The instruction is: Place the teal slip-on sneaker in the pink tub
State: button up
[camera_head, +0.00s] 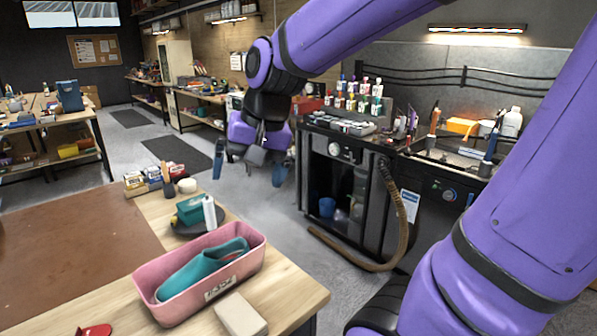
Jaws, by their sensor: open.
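The pink tub (253,261) stands on the wooden workbench at the lower middle, with a small pale label on its front wall. The teal slip-on sneaker (203,268) lies inside the tub, lengthwise, with one end rising toward the tub's right rim. Its lower side is hidden by the tub's front wall. My gripper (254,163) hangs in the air beyond the bench, above and to the right of the tub. It is open, apart from the sneaker, and nothing shows between its fingers.
A teal box (190,209) and a white bottle (210,212) stand just behind the tub. A beige block (240,314) lies in front of it, near the bench edge. Small boxes (143,181) stand at the bench's back. A dark cabinet (345,170) with a brown hose (400,215) stands beyond.

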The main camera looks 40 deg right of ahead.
jog(key=s+d+r+n+t+h, duration=0.1)
jog(key=s+n, duration=0.4)
jog(key=s, duration=0.5)
jog(key=shift+s+d+r+n+t+h, duration=0.35)
jog(key=shift+r+t+h, duration=0.2)
jog(key=shift+r, duration=0.35)
